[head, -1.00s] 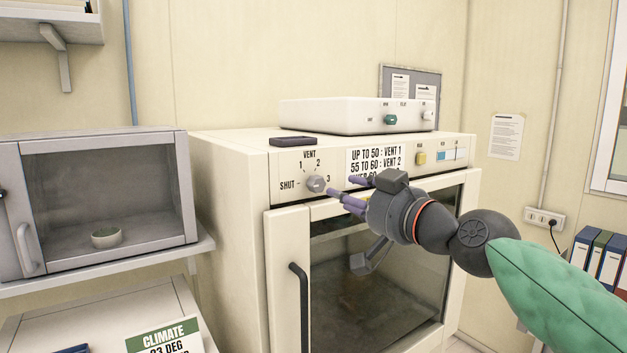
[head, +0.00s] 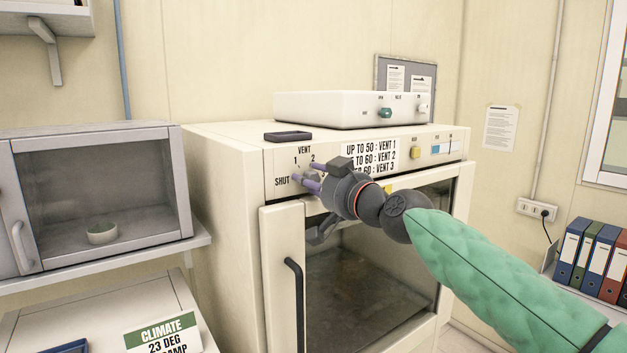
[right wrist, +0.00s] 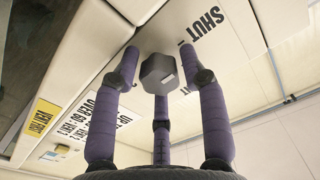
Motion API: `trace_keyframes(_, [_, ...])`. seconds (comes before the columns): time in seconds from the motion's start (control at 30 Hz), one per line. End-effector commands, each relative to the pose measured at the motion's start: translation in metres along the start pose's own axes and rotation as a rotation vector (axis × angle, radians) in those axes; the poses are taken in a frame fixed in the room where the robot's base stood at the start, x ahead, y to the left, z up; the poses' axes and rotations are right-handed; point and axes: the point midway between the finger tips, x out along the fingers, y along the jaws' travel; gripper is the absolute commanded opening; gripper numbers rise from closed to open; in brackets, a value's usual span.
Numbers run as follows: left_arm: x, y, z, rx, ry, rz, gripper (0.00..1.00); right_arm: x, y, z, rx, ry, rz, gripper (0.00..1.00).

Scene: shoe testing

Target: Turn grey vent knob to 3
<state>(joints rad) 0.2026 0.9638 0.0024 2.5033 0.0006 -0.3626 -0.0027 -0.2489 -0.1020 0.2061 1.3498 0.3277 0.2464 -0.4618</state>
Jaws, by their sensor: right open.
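The grey vent knob (head: 310,178) is on the oven's front panel, amid the marks SHUT, 1 and 2; the mark 3 is hidden behind my right gripper (head: 305,175). The gripper's purple fingers are spread around the knob. In the right wrist view the knob (right wrist: 158,72) shows as a grey hexagonal head between the three open fingers of my right gripper (right wrist: 158,66). The fingers look apart from its sides; whether any touches it I cannot tell. Which mark the knob points to I cannot make out. My left gripper is not in view.
A vent rule sign (head: 370,157) and a yellow button (head: 415,152) sit right of the knob. A white box (head: 340,109) and a dark flat object (head: 288,136) lie on the oven top. The oven door handle (head: 294,300) is below. A grey cabinet (head: 105,145) stands left.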

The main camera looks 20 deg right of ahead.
Motion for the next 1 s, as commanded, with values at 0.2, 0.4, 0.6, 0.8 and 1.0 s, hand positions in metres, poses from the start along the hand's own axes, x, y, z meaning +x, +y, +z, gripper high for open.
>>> trace_keyframes(0.2, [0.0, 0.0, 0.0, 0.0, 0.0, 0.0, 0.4, -0.0002, 0.0001, -0.0001, 0.0, 0.0, 0.0, 0.01])
trace_keyframes(0.4, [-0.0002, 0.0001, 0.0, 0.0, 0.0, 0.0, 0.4, -0.0005, 0.0002, -0.0007, 0.004, 0.001, 0.001, 0.01])
trace_keyframes(0.6, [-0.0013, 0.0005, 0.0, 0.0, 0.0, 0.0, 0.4, -0.0007, 0.0003, -0.0014, 0.053, 0.002, 0.001, 0.01])
trace_keyframes(0.8, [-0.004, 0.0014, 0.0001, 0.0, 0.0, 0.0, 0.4, -0.0009, 0.0003, -0.0022, 0.175, 0.003, 0.0, 0.01])
trace_keyframes(1.0, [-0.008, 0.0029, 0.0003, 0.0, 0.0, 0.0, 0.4, -0.0011, 0.0004, -0.0028, 0.355, 0.003, 0.0, 0.01])
